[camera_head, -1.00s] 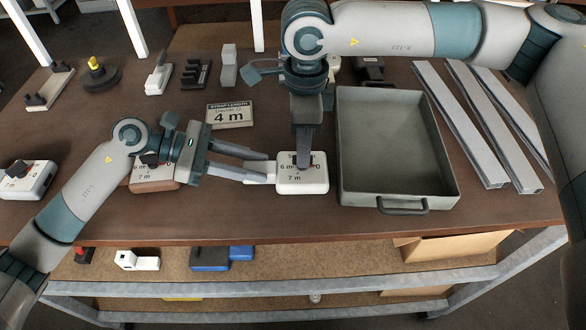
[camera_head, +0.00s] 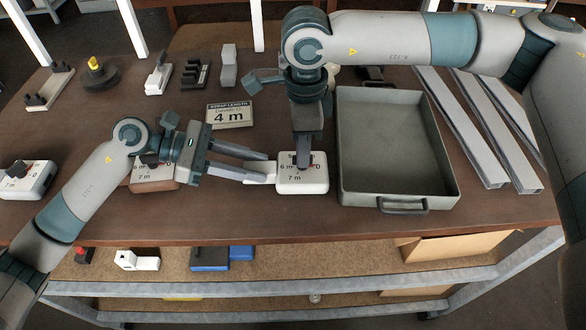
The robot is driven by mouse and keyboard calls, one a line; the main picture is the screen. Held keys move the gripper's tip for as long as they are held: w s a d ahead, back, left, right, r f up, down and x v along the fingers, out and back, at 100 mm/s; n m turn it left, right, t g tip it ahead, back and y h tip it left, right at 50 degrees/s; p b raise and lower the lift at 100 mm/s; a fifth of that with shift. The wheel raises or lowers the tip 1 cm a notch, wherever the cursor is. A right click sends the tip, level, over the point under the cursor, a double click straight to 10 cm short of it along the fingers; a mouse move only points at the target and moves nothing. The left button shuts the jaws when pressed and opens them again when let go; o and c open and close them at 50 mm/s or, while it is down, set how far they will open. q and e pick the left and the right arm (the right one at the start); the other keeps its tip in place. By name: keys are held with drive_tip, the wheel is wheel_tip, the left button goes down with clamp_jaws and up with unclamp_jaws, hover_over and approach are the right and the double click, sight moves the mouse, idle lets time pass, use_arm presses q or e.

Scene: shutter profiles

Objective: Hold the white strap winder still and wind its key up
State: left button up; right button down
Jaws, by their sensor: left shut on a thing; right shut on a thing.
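The white strap winder (camera_head: 303,184) stands on the table just left of the grey tray, with dial markings such as "6 m" and "7 m" on its top. My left gripper (camera_head: 270,165) comes in from the left and is shut on the light tab at the winder's left side. My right gripper (camera_head: 304,163) points straight down over the winder's top and is shut on its key, which the fingers mostly hide. A small red mark shows beside the fingers.
A sign (camera_head: 229,114) reading "STRAP LENGTH 4 m" stands behind the winder. An empty grey tray (camera_head: 401,193) is to the right, with metal profiles (camera_head: 470,135) beyond it. A brown winder (camera_head: 153,177) sits partly under my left arm; another white winder (camera_head: 28,181) is at far left.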

drive_tip(key=n, duration=0.5)
drive_tip(key=shift+n, duration=0.3)
drive_tip(key=n, duration=0.6)
idle(0.6)
drive_tip(key=c, duration=1.9)
unclamp_jaws()
drive_tip(key=shift+r, duration=0.15)
drive_tip(key=shift+r, duration=2.9)
